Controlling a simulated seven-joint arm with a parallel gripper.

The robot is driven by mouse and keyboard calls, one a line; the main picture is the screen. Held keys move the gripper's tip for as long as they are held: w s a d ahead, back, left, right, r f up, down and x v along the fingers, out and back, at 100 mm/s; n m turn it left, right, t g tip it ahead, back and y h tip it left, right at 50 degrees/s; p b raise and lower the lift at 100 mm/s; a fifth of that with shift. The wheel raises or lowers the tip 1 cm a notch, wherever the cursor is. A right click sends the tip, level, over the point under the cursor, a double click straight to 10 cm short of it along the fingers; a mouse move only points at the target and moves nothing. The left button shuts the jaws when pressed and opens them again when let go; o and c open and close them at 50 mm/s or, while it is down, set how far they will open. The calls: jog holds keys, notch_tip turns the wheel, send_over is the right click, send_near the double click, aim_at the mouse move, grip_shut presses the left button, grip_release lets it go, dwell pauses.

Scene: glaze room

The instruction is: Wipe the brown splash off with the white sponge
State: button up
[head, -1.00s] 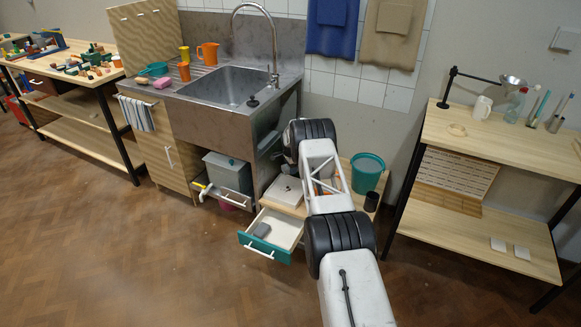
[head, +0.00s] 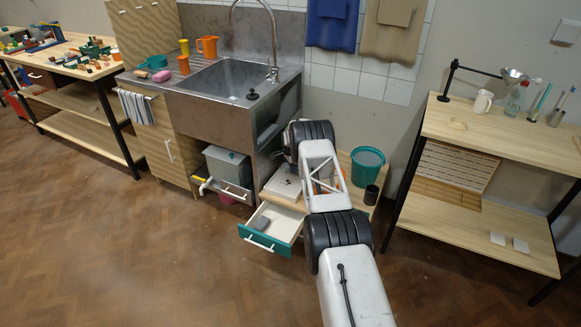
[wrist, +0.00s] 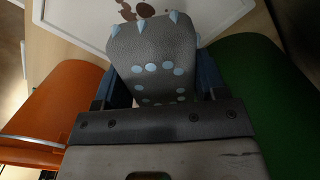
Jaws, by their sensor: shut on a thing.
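In the wrist view a grey, rough block with pale blue dots and small pale points (wrist: 152,55) is held between the blue fingers of my gripper (wrist: 155,75). I cannot tell that it is a white sponge. Beyond its far end, the brown splash (wrist: 143,9) shows as dark blots on a white board with a pale rim (wrist: 205,30); the block hides part of it. I cannot tell whether the block touches the board. In the head view the white board (head: 282,186) lies on the low cabinet, partly behind my arm. My gripper is hidden there.
The cabinet's teal drawer (head: 264,241) is open, with a grey block (head: 262,223) inside. A teal bucket (head: 367,167) and a dark cup (head: 371,195) stand right of my arm. The steel sink (head: 222,84) is behind.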

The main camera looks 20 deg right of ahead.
jog(key=n, duration=0.3)
jog(key=shift+w+r+n, duration=0.1)
jog(key=shift+r+n, duration=0.2)
jog(key=shift+n, duration=0.1)
jog(key=n, duration=0.5)
jog(key=shift+r, duration=0.25)
jog(key=shift+f, duration=0.15)
